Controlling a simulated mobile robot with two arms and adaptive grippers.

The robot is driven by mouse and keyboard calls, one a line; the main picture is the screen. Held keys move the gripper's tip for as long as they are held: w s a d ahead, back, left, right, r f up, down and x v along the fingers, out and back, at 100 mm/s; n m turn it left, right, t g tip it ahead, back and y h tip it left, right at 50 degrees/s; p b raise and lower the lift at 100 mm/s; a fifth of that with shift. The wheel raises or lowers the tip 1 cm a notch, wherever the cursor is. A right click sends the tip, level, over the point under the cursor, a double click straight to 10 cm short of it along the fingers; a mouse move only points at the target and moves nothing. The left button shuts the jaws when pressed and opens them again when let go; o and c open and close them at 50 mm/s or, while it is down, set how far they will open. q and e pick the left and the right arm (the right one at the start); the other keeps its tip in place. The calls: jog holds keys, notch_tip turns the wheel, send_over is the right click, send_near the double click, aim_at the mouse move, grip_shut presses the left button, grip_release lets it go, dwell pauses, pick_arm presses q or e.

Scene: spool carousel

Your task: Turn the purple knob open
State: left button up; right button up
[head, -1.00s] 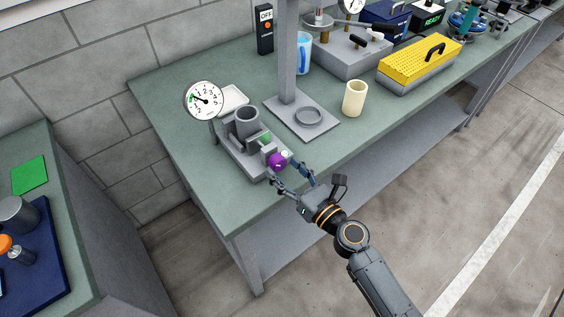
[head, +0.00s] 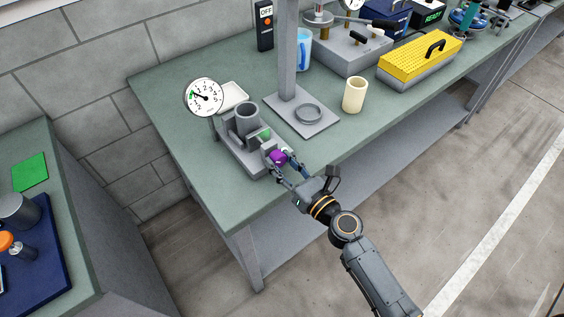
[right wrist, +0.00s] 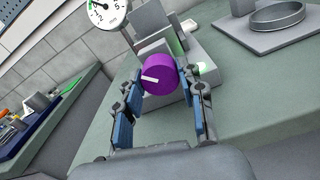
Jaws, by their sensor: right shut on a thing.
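The purple knob (head: 278,157) sits on the front of a small grey fixture (head: 247,157) with an upright grey cup, near the bench's left front corner. In the right wrist view the round knob (right wrist: 160,75) has a white pointer line, aimed left. My right gripper (head: 278,160) is shut on the knob; its blue-padded fingers (right wrist: 158,90) stand on both sides of it. A dial gauge (head: 204,97) stands behind the fixture, its needle toward the left. A green part (head: 263,133) shows behind the knob. My left gripper is not in view.
A grey stand with a post and ring base (head: 309,113) and a cream cup (head: 354,95) stand to the right. A yellow perforated box (head: 420,58) sits farther right. A separate bench with a blue mat (head: 45,270) lies at left.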

jog(key=shift+n, duration=0.3)
jog(key=n+b, duration=0.1)
jog(key=n, duration=0.5)
jog(key=shift+n+b, duration=0.3)
jog(key=shift+b, duration=0.05)
jog(key=n, duration=0.6)
jog(key=shift+b, duration=0.4)
jog(key=n, duration=0.6)
jog(key=shift+n, duration=0.4)
jog(key=n, duration=0.3)
jog(key=shift+n+p, duration=0.5)
jog(key=shift+n, duration=1.4)
jog(key=shift+f, duration=0.1)
